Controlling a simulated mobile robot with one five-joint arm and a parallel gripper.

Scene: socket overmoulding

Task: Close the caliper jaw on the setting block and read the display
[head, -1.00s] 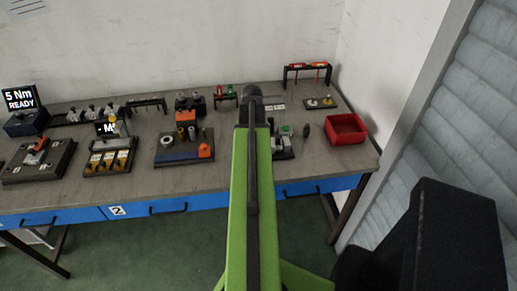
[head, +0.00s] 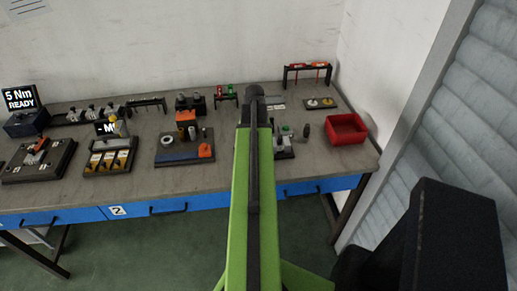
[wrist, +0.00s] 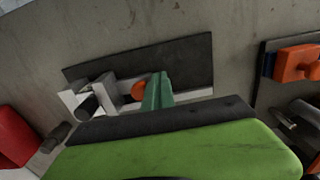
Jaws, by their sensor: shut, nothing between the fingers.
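The caliper fixture stands on a dark base plate (wrist: 190,62) in the wrist view, with pale metal caliper parts (wrist: 72,100) at its left. A grey block (wrist: 104,86) sits among these parts; I cannot tell for sure whether it is the setting block. An orange round part (wrist: 139,90) lies right of it. My gripper (wrist: 157,78), with dark green fingers, is shut and empty, over the fixture just right of the orange part. I cannot tell whether it touches. In the head view my arm partly covers the fixture (head: 284,152). No display reading can be made out.
A red bin (head: 346,128) stands right of the fixture. Left of my arm is a blue-edged stand with an orange block (head: 205,151). Racks and small devices line the back of the bench. Bare bench top shows between the stations.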

